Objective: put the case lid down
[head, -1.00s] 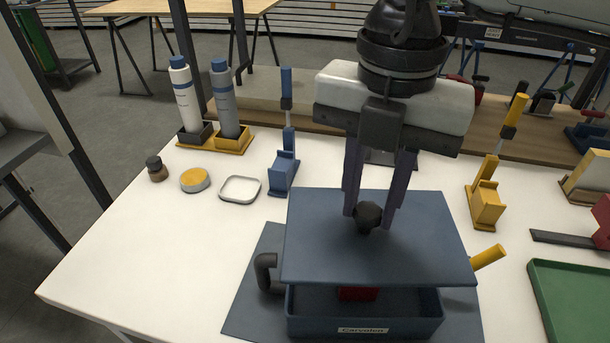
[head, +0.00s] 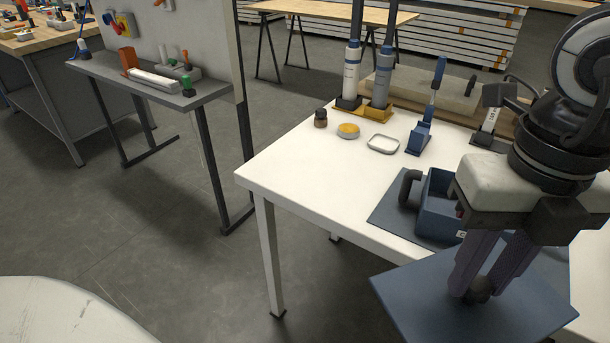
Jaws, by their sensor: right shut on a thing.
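The case lid (head: 425,300) is a flat blue-grey panel with a dark round knob on top. My right gripper (head: 478,290) is shut on that knob and holds the lid in front of the table's near edge, at the lower right of the head view. The blue case (head: 437,215) stands open on a dark blue mat (head: 388,214) on the white table. My gripper and arm hide its right part and most of its inside. My left gripper is not in view.
The white table (head: 300,170) has bare room at its left end. A small brown jar (head: 320,118), a yellow tin (head: 348,131), a white dish (head: 383,144) and a blue clamp (head: 419,138) stand behind. A grey side table (head: 190,101) is at left.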

